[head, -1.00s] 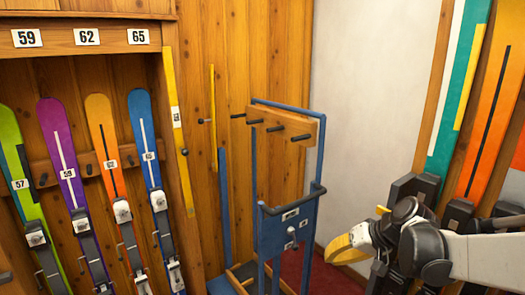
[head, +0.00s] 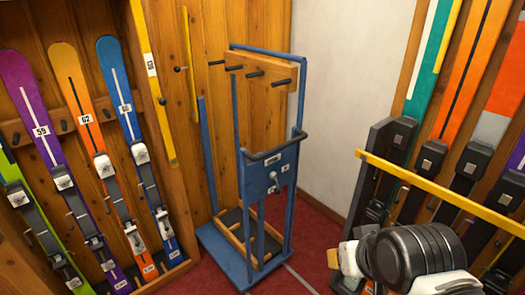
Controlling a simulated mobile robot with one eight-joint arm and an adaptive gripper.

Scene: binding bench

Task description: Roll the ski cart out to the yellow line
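The ski cart (head: 238,130) is a tall blue frame standing upright in the corner. It has a wooden pegboard with dark pegs at its top, a dark handlebar (head: 276,151) across its middle, and a blue base with a wooden tray. My gripper (head: 340,259) is at the lower right, to the right of the cart's base in the picture and apart from the handlebar. A small yellow patch shows at its tip, but its fingers cannot be made out. No yellow line on the floor can be seen.
Numbered skis (head: 124,105) stand in a wooden rack at the left. More skis (head: 470,90) stand in dark holders at the right, with a yellow bar (head: 450,197) across them. Red floor (head: 310,245) shows right of the cart, with a thin grey line.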

